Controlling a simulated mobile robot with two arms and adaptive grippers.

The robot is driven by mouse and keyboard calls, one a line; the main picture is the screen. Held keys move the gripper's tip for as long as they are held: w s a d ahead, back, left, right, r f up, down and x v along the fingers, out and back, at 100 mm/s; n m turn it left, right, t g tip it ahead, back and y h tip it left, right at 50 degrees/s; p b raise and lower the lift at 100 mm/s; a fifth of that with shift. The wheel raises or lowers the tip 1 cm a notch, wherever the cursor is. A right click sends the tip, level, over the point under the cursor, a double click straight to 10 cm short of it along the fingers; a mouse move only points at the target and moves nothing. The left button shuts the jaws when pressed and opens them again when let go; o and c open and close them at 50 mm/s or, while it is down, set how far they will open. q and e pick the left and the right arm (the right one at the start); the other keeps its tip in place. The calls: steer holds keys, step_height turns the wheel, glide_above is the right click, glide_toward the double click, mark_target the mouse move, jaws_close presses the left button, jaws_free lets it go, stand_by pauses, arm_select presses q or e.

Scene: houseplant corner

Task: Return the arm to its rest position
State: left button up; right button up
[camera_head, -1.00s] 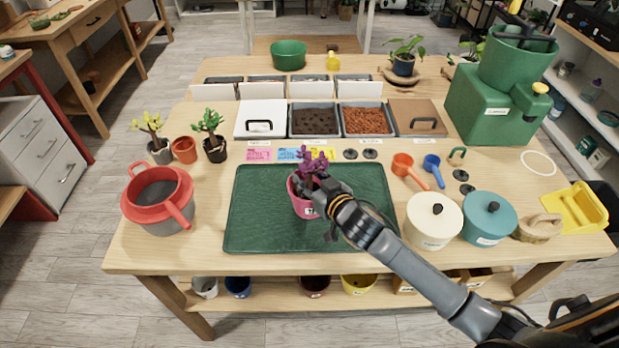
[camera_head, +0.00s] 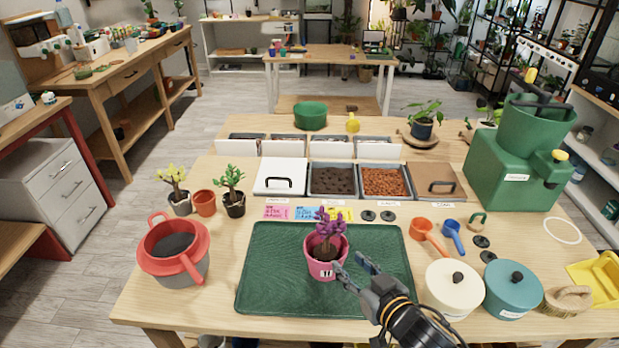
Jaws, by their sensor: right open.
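My right gripper (camera_head: 352,267) is open and empty, low over the right part of the green mat (camera_head: 268,282). Its fingers point up and left toward the pink pot (camera_head: 319,268), beside its right side; I cannot tell whether the left fingertip touches it. The pot stands upright on the mat and holds dark soil and a purple plant (camera_head: 327,228). The arm comes in from the bottom right. My left gripper is not in view.
A cream lidded pot (camera_head: 452,283) and a teal lidded pot (camera_head: 511,291) stand right of the arm. A red and grey bucket (camera_head: 176,246) stands at the left. Soil trays (camera_head: 333,180) line the back. A green machine (camera_head: 509,165) stands back right.

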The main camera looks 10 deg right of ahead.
steer(key=s+f+g+h, duration=0.1)
steer(key=s+f+g, duration=0.3)
steer(key=s, duration=0.3)
steer(key=s+d+f+g+h, duration=0.1)
steer(key=s+f+g, duration=0.2)
steer(key=s, duration=0.4)
steer(key=s+f+g+h, duration=0.1)
steer(key=s+f+g, duration=0.3)
steer(key=s, duration=0.4)
step_height(320, 180, down, 24)
steer(key=g, duration=0.1)
steer(key=s+d+f+g, duration=0.1)
steer(key=s+d+f, duration=0.2)
steer(key=s+f, duration=1.4)
steer(key=shift+s+f, duration=0.3)
steer(key=shift+f, duration=0.4)
steer(key=shift+s+d, duration=0.1)
